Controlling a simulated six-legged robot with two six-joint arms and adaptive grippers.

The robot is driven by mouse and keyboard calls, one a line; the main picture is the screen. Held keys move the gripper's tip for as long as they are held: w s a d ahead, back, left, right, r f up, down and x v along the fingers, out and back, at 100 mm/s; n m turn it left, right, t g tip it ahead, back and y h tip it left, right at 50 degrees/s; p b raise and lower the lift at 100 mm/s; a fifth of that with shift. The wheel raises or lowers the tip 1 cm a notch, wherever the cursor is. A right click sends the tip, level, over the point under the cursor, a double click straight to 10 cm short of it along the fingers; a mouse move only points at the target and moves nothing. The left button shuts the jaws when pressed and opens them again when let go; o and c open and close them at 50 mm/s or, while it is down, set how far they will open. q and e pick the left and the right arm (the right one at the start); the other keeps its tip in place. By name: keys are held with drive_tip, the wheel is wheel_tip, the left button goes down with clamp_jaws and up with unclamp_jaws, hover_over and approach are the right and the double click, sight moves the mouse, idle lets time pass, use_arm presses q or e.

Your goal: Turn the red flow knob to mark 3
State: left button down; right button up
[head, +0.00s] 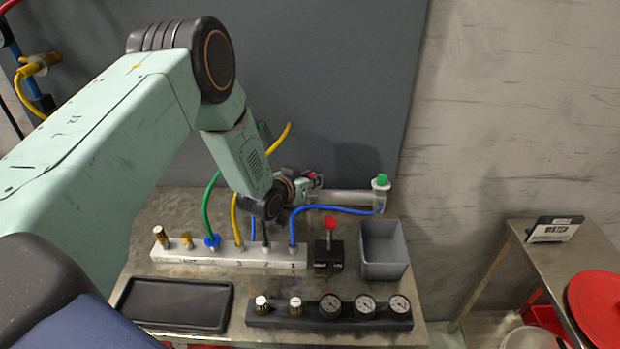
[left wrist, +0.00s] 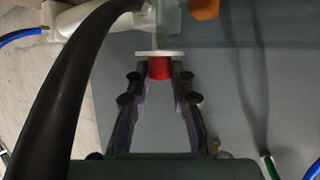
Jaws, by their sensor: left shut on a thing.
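The red flow knob (left wrist: 159,69) sits between my left gripper's two fingertips (left wrist: 159,80) in the left wrist view. The fingers are shut on its sides. A pale disc (left wrist: 160,54) lies just beyond the knob. In the head view, my left gripper (head: 305,183) is at the left end of a pale pipe (head: 350,197) above the bench, with a bit of red showing there. No mark or number on the knob can be read. My right gripper is not in view.
A green knob (head: 381,181) tops the pipe's right end. Below are a white manifold (head: 215,254) with coloured hoses, a black box with a red-topped lever (head: 330,223), a grey bin (head: 384,268) and a black gauge strip (head: 315,321). A black tray (head: 175,303) lies front left.

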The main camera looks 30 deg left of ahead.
use_arm(q)
drive_tip(key=c, duration=1.5)
unclamp_jaws()
drive_tip(key=shift+w+r, duration=0.25)
drive_tip(key=shift+r, duration=0.15)
drive_tip(key=o, duration=0.4)
drive_tip(key=shift+s+f, duration=0.1)
drive_tip(key=shift+f, duration=0.15)
drive_tip(key=shift+c, duration=0.2)
wheel_tip(320, 180, up, 10)
